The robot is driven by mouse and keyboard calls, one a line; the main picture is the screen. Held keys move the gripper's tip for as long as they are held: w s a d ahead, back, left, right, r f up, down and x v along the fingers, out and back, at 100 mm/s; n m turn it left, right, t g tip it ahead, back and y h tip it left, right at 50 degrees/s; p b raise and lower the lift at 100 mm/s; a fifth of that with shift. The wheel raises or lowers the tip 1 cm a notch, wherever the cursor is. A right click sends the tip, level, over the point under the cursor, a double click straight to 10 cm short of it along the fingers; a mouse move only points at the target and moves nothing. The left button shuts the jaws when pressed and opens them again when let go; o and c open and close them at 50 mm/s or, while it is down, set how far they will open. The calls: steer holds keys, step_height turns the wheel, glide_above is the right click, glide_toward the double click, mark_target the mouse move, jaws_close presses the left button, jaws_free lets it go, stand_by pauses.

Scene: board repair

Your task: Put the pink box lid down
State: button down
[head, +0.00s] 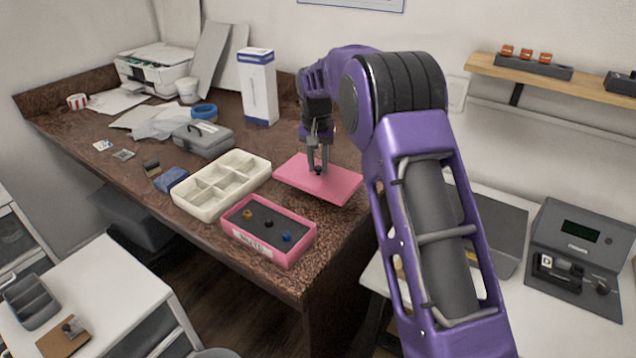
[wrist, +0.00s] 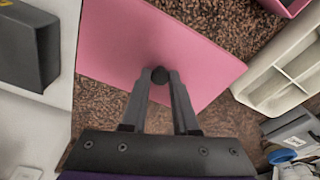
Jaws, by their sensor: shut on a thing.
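The pink box lid (head: 330,186) is a flat pink panel with a small dark knob at its middle. It lies flat at or just above the brown counter, near the counter's right edge; I cannot tell if it touches. My gripper (head: 318,170) points down and is shut on the knob. The lid also shows in the wrist view (wrist: 130,50), with my fingertips (wrist: 159,77) closed around the dark knob. The open pink box (head: 298,258) stands in front of the lid, with a dark inside holding small orange, black and blue parts. A white label is on its front.
A cream divided tray (head: 205,208) stands left of the lid. A grey case (head: 203,137), blue tape roll (head: 204,110) and tall white box (head: 258,88) are behind. A lower table with a grey device (head: 580,250) is at the right.

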mark_target(318, 172)
steer(key=shift+f, duration=2.6)
steer(key=shift+f, duration=0.15)
steer(key=c, duration=0.7)
jaws_free()
steer(key=r, duration=0.4)
steer(key=s+r, duration=0.1)
steer(key=r, duration=0.7)
steer(key=shift+s+a+r, duration=0.1)
steer(key=shift+s+a, duration=0.05)
steer(key=shift+s, duration=0.25)
